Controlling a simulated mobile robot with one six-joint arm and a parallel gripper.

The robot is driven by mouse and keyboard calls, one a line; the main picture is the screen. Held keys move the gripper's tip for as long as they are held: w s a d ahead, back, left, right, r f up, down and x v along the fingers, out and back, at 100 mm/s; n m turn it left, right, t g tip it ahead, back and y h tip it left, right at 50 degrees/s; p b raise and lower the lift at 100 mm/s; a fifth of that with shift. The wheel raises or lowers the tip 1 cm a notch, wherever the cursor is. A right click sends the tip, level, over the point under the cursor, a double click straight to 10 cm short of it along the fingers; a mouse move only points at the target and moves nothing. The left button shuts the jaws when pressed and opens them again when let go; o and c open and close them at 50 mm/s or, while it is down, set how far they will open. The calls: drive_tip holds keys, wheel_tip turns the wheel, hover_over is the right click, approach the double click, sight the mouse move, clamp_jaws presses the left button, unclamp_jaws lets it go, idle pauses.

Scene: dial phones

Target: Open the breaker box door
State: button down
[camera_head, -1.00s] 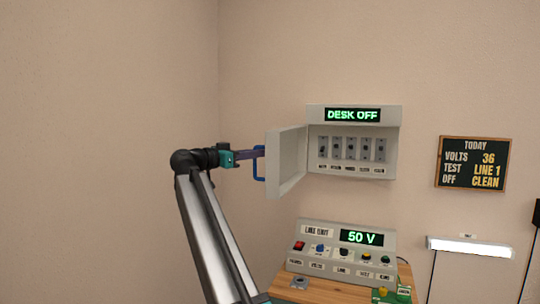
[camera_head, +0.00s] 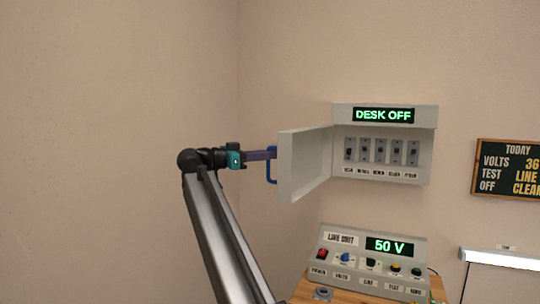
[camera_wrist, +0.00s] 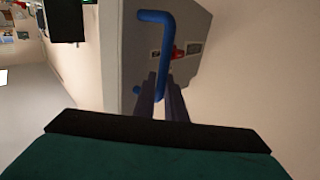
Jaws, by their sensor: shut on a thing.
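The grey breaker box (camera_head: 382,178) hangs on the wall with a lit "DESK OFF" sign on top. Its door (camera_head: 303,165) stands swung out to the left, and a row of several switches (camera_head: 381,150) shows inside. My gripper (camera_head: 274,155) is at the blue handle (camera_head: 271,168) on the door's outer face. In the wrist view the fingers (camera_wrist: 162,95) are shut on the lower part of the blue handle (camera_wrist: 153,16). A red part and a small dark label show on the door (camera_wrist: 190,75) behind it.
A line unit console (camera_head: 370,262) reading "50 V" stands on a wooden desk (camera_head: 305,290) below the box. A black sign board (camera_head: 510,168) and a white lamp (camera_head: 500,259) are to the right. The wall left of my arm is bare.

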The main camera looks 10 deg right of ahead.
drive_tip(key=shift+w, duration=0.15)
drive_tip(key=c, duration=1.8)
unclamp_jaws()
drive_tip(key=shift+f, duration=0.1)
drive_tip(key=shift+a, duration=0.15)
drive_tip(key=p+v, duration=0.3)
drive_tip(key=v, duration=1)
drive_tip(key=shift+a, duration=0.4)
